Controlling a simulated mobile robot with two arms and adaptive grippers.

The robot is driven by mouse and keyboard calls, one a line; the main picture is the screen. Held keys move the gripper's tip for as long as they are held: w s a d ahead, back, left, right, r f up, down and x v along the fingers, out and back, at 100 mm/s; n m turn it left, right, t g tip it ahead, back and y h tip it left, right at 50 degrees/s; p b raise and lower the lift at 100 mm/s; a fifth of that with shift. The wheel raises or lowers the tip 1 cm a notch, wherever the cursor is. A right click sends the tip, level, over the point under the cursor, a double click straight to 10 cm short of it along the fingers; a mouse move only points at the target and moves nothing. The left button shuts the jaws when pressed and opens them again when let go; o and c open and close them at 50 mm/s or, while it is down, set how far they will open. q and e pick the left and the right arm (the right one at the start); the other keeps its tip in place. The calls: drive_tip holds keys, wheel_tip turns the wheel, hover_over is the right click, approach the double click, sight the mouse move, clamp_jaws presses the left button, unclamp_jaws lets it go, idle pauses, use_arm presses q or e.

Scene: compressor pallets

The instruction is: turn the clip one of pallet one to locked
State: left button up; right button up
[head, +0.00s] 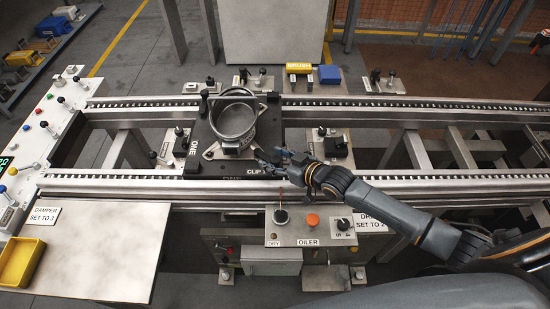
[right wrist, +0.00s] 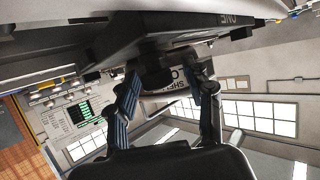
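Pallet one (head: 205,140) is a black plate marked ONE on the conveyor rails, carrying a round metal compressor housing (head: 236,120). A CLIP label (head: 256,172) is on its near right edge; the clip itself is largely hidden by my gripper in the head view. My right gripper (head: 274,158) is at that near right corner. In the right wrist view my right gripper (right wrist: 164,74) has its fingers apart, with a dark stubby part (right wrist: 152,72), likely the clip, showing between them under the plate-like pallet (right wrist: 165,35). I cannot tell whether they touch. My left gripper is not in view.
A control box (head: 310,224) marked OILER, with an orange button (head: 313,219), sits below the near rail (head: 130,182). A yellow tray (head: 20,262) is at the left. A black fixture (head: 335,146) stands right of the pallet. The rails further right are clear.

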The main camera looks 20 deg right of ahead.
drive_tip(key=shift+s+d+r, duration=0.1)
drive_tip(key=shift+s, duration=0.1)
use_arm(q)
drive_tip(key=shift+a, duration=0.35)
use_arm(e)
drive_tip(key=v, duration=1.1)
drive_tip(key=shift+s+d, duration=0.15)
drive_tip(key=shift+s, duration=0.1)
